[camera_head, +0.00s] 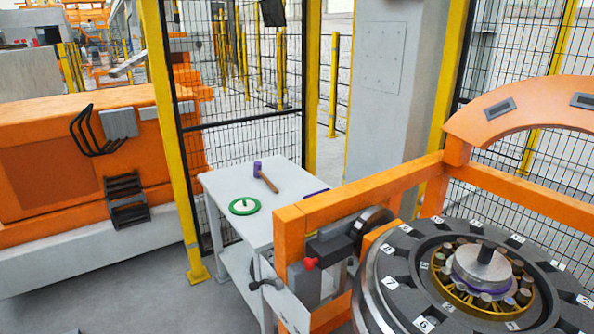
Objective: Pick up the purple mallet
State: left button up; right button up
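The purple mallet (258,169) lies on a white table (226,184) a little left of the middle of the view. Its purple head is at the back left and its brown wooden handle (268,182) slants toward the front right. Nothing touches it that I can see. Neither of my grippers shows in the head view.
A green ring-shaped object (244,206) lies on the table in front of the mallet. A purple item (316,194) is partly hidden behind the orange gantry frame (342,200). A numbered dark turntable (440,262) stands at the right. Wire fencing with yellow posts (172,140) stands behind the table.

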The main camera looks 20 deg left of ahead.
aim_at(257, 173)
jog(key=i+j+z, duration=0.15)
jog(key=j, duration=0.25)
jog(key=i+j+z, duration=0.1)
jog(key=j, duration=0.35)
jog(key=i+j+z, duration=0.15)
jog(key=j, duration=0.3)
jog(key=i+j+z, duration=0.15)
jog(key=j, duration=0.3)
jog(key=j+z, duration=0.1)
jog(key=j, duration=0.4)
jog(key=i, duration=0.05)
